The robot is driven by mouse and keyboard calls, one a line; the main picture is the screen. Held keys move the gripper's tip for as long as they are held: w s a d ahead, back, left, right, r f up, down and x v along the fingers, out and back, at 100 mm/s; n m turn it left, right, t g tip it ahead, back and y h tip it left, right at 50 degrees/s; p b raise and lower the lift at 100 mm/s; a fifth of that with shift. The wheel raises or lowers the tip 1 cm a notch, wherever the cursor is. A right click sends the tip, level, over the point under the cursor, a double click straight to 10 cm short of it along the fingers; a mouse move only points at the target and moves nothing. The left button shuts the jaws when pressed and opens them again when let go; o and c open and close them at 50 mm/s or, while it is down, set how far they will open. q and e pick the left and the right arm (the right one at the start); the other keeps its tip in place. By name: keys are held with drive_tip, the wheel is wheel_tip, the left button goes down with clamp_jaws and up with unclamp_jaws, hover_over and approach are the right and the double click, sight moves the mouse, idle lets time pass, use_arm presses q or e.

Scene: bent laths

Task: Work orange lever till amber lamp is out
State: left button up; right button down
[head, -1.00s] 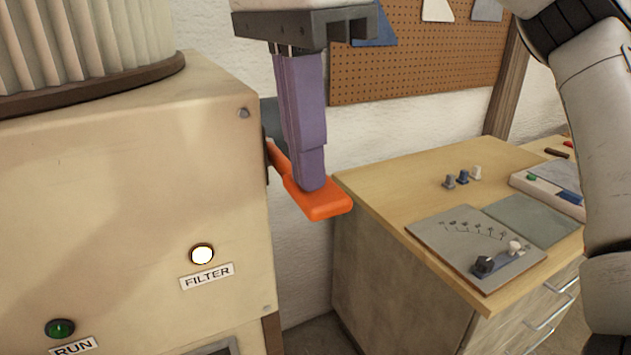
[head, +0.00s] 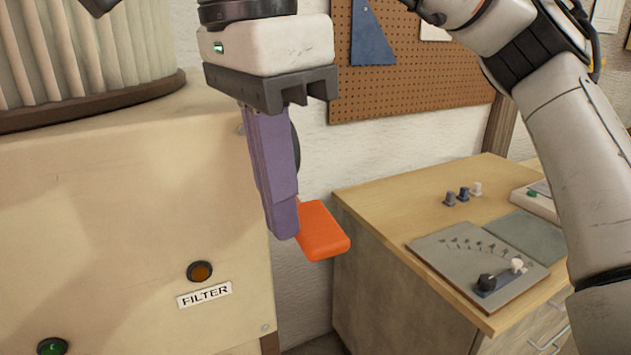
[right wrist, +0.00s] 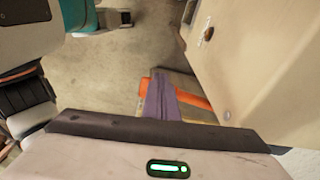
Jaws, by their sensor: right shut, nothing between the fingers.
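The orange lever (head: 323,231) sticks out beside the cream machine's right side, its broad end tilted downward. My right gripper (head: 284,232) has purple fingers, shut and empty, pointing down at the left edge of the lever's end. They overlap the lever in the head view, and I cannot tell if they touch. The right wrist view shows the orange lever (right wrist: 192,97) partly behind the purple fingers. The amber lamp (head: 200,271) above the FILTER label is dark. My left gripper is not in view.
The cream machine (head: 130,220) fills the left side, with a green RUN lamp (head: 52,347) low down. A wooden cabinet (head: 390,195) at the right bears a grey panel (head: 455,255) with knobs. A pegboard (head: 420,85) hangs behind.

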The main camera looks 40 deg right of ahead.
wheel_tip(320, 180, up, 10)
drive_tip(key=a+p, duration=0.1)
drive_tip(key=shift+a+r, duration=0.15)
drive_tip(key=shift+r, duration=0.05)
idle(0.5)
drive_tip(key=shift+w, duration=0.1)
idle(1.4)
